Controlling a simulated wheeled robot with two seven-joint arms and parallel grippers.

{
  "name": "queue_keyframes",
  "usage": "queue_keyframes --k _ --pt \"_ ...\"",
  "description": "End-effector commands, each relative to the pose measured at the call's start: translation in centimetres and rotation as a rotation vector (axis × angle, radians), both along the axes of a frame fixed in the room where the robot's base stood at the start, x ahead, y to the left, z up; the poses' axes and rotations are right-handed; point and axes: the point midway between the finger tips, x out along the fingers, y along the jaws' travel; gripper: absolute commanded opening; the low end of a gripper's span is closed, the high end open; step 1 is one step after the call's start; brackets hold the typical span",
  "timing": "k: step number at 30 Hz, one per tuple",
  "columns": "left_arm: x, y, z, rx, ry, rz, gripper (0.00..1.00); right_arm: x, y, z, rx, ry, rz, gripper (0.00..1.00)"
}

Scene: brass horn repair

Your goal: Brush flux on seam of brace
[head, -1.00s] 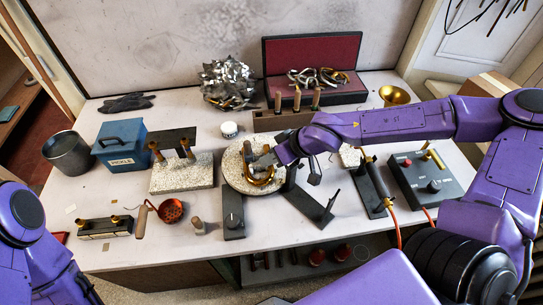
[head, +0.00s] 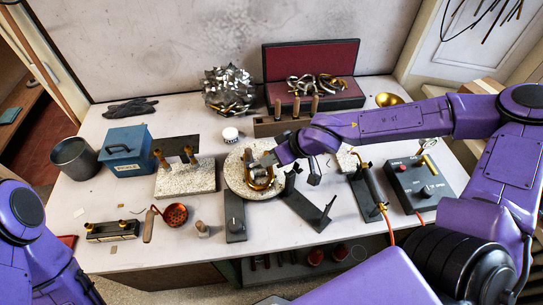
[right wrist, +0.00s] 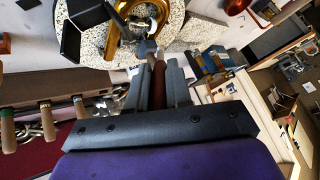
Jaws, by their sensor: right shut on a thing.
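A curved brass horn piece (head: 258,180) lies on a round speckled turntable (head: 238,184) at the middle of the table. The brass also shows in the right wrist view (right wrist: 114,35). My right gripper (head: 272,157) is over the far right side of the brass. In the right wrist view the gripper (right wrist: 158,75) is shut on a slim brush with a reddish-brown handle (right wrist: 158,88). The brush tip is close to the brass; I cannot tell whether it touches. The brace seam is not clear. A small white-lidded jar (head: 230,134) stands behind the turntable. My left gripper is out of view.
A wooden rack with upright handles (head: 268,128) stands behind the turntable. A speckled block with clamps (head: 185,180) and a blue box (head: 125,152) are at left. A torch (head: 372,188) and a control box (head: 418,183) are at right.

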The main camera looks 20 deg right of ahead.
Motion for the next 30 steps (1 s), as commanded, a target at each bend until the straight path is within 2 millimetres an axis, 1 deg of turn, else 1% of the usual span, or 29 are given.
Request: queue_keyframes --k 1,6,8,13,17,30 --pt "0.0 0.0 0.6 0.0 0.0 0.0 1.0 0.1 0.0 1.1 0.002 -0.004 -0.001 0.0" --pt "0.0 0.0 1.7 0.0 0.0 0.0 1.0 0.1 0.0 3.2 0.002 -0.005 0.0 0.0" --pt "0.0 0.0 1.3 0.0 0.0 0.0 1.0 0.2 0.0 3.5 0.001 -0.008 -0.001 0.0" --pt "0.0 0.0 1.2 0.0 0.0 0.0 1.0 0.2 0.0 5.3 0.002 -0.006 -0.003 0.0" --pt "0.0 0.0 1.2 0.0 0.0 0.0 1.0 0.1 0.0 5.7 0.002 -0.005 0.0 0.0" --pt "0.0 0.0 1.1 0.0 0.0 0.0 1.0 0.1 0.0 5.5 0.001 -0.004 -0.004 0.0"
